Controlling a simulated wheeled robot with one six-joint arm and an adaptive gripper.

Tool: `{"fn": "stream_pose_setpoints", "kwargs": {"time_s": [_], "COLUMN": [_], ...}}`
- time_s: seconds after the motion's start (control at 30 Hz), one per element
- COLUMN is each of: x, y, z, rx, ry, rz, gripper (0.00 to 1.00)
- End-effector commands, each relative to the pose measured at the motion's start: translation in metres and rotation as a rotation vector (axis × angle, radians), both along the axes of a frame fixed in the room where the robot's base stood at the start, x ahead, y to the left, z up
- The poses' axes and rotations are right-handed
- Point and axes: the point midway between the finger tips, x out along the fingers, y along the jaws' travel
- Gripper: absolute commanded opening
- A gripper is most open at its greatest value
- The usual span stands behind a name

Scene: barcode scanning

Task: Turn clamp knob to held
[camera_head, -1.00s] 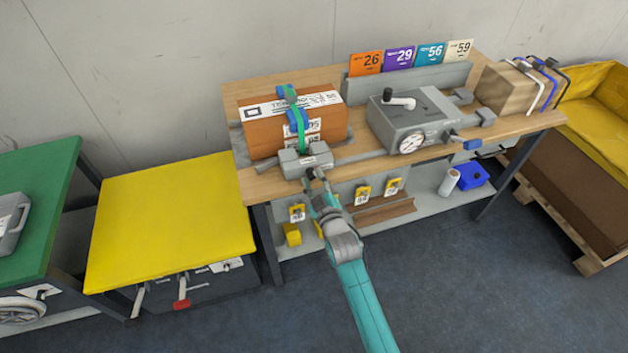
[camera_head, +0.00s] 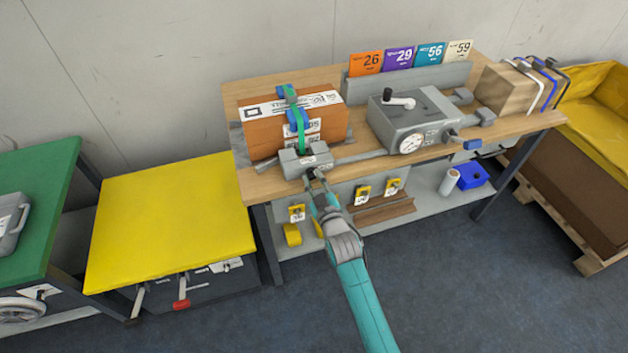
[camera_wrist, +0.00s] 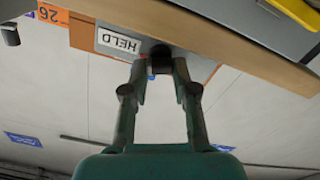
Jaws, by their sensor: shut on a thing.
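The clamp (camera_head: 292,162) is a grey block at the front edge of the wooden bench, below a brown box (camera_head: 262,138) with a green strap and blue clips. My gripper (camera_head: 315,174) reaches up to the clamp's front face. In the wrist view, my gripper (camera_wrist: 160,68) has its two fingers closed around the small dark clamp knob (camera_wrist: 160,57). A white label reading HELD (camera_wrist: 118,41) sits just left of the knob there. The fingers hide the knob's sides, so I cannot tell its exact turn.
A grey device with a gauge (camera_head: 411,143) stands right of the box on the bench (camera_head: 240,187). Numbered cards (camera_head: 367,63) stand behind. Yellow tags (camera_head: 297,213) hang below the front edge. A yellow-topped table (camera_head: 170,220) is at left. The floor in front is clear.

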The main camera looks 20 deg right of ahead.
Motion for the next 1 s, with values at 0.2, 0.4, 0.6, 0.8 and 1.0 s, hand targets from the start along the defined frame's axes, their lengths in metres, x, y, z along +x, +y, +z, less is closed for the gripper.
{"fn": "stream_pose_setpoints", "kwargs": {"time_s": [0.2, 0.4, 0.6, 0.8, 1.0], "x": [-0.0001, -0.0001, -0.0001, -0.0001, -0.0001], "y": [-0.0007, -0.0015, -0.0019, -0.0021, -0.002], "z": [0.0003, 0.0004, 0.0004, 0.0004, 0.0004], "rx": [0.161, 0.287, 0.371, 0.408, 0.414], "ry": [0.0, 0.0, 0.0, 0.0, 0.0], "rz": [0.0, 0.0, 0.0, 0.0, 0.0], "gripper": [0.0, 0.0, 0.0, 0.0, 0.0]}}
